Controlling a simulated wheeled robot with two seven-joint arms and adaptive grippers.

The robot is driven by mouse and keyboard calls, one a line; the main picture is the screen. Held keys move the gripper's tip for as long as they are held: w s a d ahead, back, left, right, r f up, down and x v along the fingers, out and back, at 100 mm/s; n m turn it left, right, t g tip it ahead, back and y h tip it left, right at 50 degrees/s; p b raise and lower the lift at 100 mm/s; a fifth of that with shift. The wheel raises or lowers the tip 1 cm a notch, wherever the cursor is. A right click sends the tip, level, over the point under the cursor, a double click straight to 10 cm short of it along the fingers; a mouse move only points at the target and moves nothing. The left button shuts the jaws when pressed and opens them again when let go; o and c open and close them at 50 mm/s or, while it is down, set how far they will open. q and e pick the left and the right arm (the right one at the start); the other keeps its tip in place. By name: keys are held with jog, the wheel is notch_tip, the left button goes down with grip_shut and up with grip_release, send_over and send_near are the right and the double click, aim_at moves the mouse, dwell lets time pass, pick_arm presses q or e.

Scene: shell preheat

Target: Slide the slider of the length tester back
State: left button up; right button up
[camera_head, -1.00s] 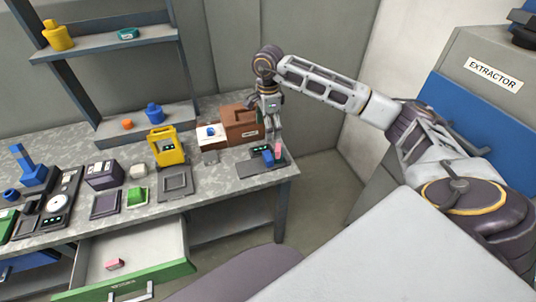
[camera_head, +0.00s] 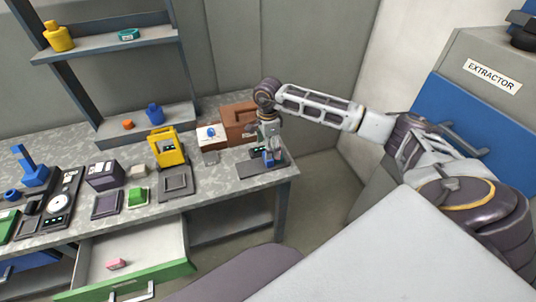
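The length tester is a dark flat plate (camera_head: 252,171) at the right end of the workbench, with a blue slider block (camera_head: 268,157) on it. My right gripper (camera_head: 271,157) is low over the tester, at the slider. Its fingers overlap the blue block in this view, and I cannot tell whether they grip it, touch it or stand beside it. The pink piece on the tester does not show now. My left gripper is not in view.
A brown box (camera_head: 238,122) and a white box (camera_head: 208,140) stand behind the tester. A yellow device (camera_head: 167,147) and a dark tray (camera_head: 176,183) are to the left. An open green-fronted drawer (camera_head: 130,283) holds a pink block (camera_head: 117,264). The bench's right edge is close to the tester.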

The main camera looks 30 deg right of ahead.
notch_tip(320, 180, down, 3)
jog(key=shift+f, duration=1)
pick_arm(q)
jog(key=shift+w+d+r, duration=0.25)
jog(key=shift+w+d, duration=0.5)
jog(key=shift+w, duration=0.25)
